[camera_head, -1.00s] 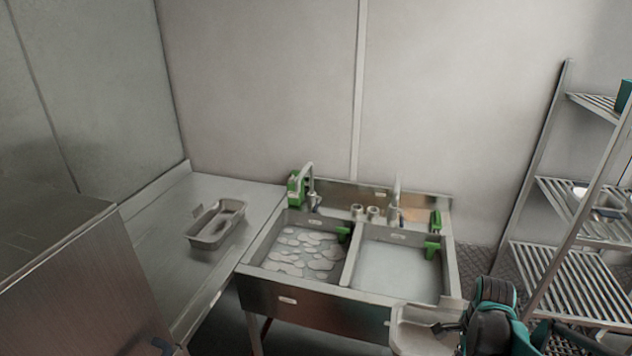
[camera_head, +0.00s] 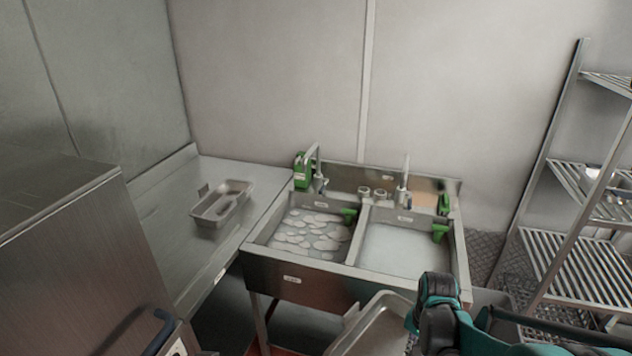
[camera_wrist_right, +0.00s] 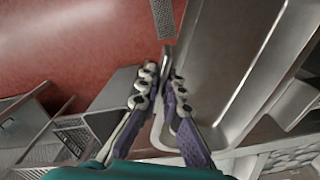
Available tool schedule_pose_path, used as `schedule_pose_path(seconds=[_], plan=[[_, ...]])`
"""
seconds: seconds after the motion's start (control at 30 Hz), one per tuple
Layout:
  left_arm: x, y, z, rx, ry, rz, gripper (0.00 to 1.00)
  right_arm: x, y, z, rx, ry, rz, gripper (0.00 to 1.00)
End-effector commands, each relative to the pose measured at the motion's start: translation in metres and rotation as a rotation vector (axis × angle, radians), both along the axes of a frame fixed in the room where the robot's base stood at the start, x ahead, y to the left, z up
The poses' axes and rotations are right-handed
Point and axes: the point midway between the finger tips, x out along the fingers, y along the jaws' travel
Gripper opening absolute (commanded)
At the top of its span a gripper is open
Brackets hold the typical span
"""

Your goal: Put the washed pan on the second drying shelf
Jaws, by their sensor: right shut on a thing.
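My right gripper (camera_wrist_right: 160,90) is shut on the rim of a grey metal pan (camera_wrist_right: 235,60). In the head view the pan (camera_head: 375,330) is held in front of the double sink, at the bottom of the picture, partly hidden by my right arm. The drying rack at the right edge has several slatted shelves; a middle shelf (camera_head: 566,176) holds some items, and a lower slatted shelf (camera_head: 575,262) looks bare in its visible part. My left gripper is not in view.
The double sink (camera_head: 295,280) has a foamy left basin and a clear-water right basin. Another pan (camera_head: 222,203) lies on the steel counter (camera_head: 165,250) at the left. A large steel cabinet (camera_head: 75,240) stands at the left front.

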Motion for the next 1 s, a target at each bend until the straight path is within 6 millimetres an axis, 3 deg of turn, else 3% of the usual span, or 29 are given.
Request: schedule_pose_path(seconds=[0.03, 0.1, 0.33, 0.5, 1.0], plan=[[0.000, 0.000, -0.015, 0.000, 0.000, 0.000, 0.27, 0.005, 0.015, -0.020, 0.000, 0.000, 0.133, 0.00], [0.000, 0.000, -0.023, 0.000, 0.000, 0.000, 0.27, 0.009, 0.030, -0.034, 0.000, 0.000, 0.306, 0.00], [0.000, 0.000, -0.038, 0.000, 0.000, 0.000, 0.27, 0.015, 0.063, -0.061, 0.001, -0.001, 0.664, 0.00], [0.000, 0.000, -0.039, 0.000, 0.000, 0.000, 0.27, 0.015, 0.068, -0.065, 0.001, -0.001, 0.735, 0.00], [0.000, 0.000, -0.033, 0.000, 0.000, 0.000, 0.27, 0.015, 0.068, -0.059, 0.001, -0.001, 0.734, 0.00]])
